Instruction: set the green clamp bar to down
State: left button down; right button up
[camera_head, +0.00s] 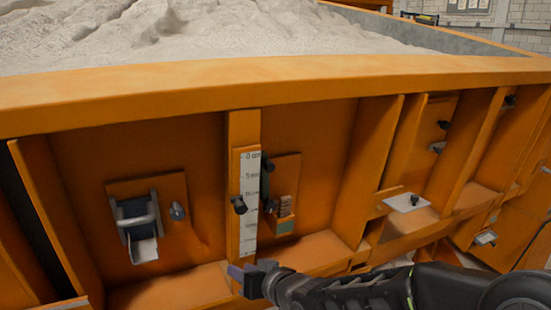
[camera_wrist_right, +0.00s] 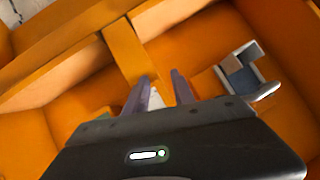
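My left gripper is out of view.
Orange ribs (camera_head: 372,160) stick out on the right, and the sandbed's thick rim (camera_head: 200,87) overhangs above.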

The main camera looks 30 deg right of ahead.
jog(key=d+r+t, duration=0.1)
jog(key=r, duration=0.3)
jog(key=s+d+r+t, duration=0.1)
jog(key=d+r, duration=0.1)
jog(key=r, duration=0.3)
jog(key=s+d+r+m+t+p, duration=0.1)
jog(key=d+r, duration=0.1)
jog(key=r, duration=0.3)
jog(key=shift+h, duration=0.3)
jog(key=m+t, duration=0.2)
jog(key=m, duration=0.2)
send_near(272, 168)
jog(key=shift+w+a+r, duration=0.15)
jog(key=shift+w+a, duration=0.05)
jog(key=shift+w, duration=0.05)
jog(key=shift+w, duration=0.2)
jog(key=w, duration=0.7)
jog(key=shift+w+a, duration=0.2)
jog(key=shift+w, duration=0.1)
